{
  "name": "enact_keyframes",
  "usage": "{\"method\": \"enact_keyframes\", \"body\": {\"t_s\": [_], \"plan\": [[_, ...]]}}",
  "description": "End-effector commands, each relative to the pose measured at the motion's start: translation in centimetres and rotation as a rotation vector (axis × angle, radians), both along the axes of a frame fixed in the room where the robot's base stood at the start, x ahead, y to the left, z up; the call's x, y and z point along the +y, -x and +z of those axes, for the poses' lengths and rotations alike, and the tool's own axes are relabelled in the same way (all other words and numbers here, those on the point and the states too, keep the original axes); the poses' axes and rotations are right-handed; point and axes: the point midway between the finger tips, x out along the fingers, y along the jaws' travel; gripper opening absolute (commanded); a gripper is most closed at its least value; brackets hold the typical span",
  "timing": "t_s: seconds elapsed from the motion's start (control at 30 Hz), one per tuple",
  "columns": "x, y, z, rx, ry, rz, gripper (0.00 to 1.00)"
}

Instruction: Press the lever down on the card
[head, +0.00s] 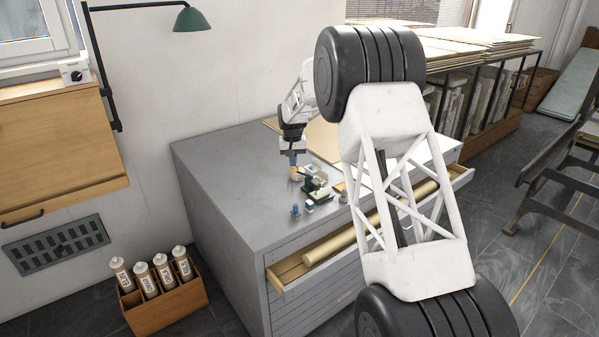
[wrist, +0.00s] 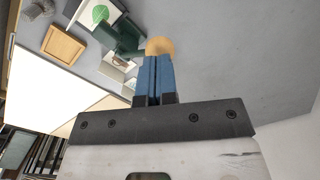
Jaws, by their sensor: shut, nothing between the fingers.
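A small dark green press (wrist: 122,40) stands on the grey cabinet top; in the head view it (head: 314,187) is small and sits just right of and below my gripper. A pale card (wrist: 118,62) appears at the press in the wrist view, partly covered by it. A round tan knob (wrist: 160,45), apparently the lever's end, lies just beyond my fingertips, partly hidden by them. My gripper (wrist: 154,62), with blue fingers, is shut and empty, and points down over the cabinet in the head view (head: 293,160). I cannot tell whether the fingertips touch the knob.
A wooden tray (wrist: 63,46) and a white pad with a green disc (wrist: 98,14) lie near the press. A small blue item (head: 295,210) stands in front of it. The cabinet top's left side (head: 235,185) is clear.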

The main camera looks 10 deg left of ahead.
Motion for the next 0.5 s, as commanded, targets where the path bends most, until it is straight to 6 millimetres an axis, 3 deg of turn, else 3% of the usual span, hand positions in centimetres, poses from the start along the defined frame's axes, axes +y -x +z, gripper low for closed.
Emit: {"method": "enact_keyframes", "body": {"t_s": [0.5], "plan": [[-0.01, 0.01, -1.10, 0.001, 0.000, 0.000, 0.00]]}}
